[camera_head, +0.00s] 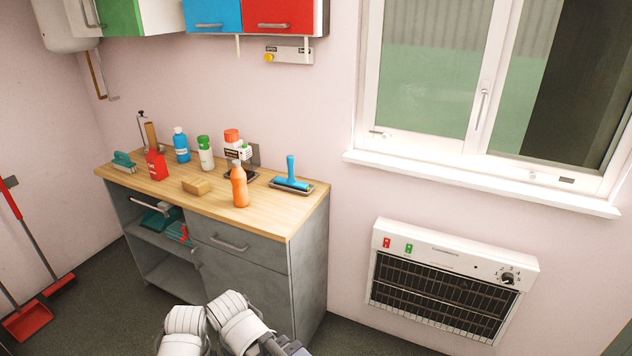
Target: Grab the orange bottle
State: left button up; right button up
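The orange bottle (240,188) stands upright on the wooden countertop (218,205), close to its front edge. It has a pale cap and nothing stands in front of it. White and grey parts of my own arms show at the bottom of the view, below the cabinet front and well away from the bottle. I cannot make out the fingers of either gripper there.
Behind the bottle are a white bottle with an orange cap (232,142) and a white bottle with a green cap (205,152). A blue bottle (181,145), a red bottle (156,164), a tan block (197,186) and a blue-handled tool (291,176) are also on the counter. A heater (450,282) hangs right.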

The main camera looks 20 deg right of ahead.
aim_at(238, 178)
jog(key=z, duration=0.35)
jog(key=i+j+z, duration=0.15)
jog(key=i, duration=0.2)
jog(key=i+j+z, duration=0.2)
jog(key=i, duration=0.2)
jog(key=l, duration=0.1)
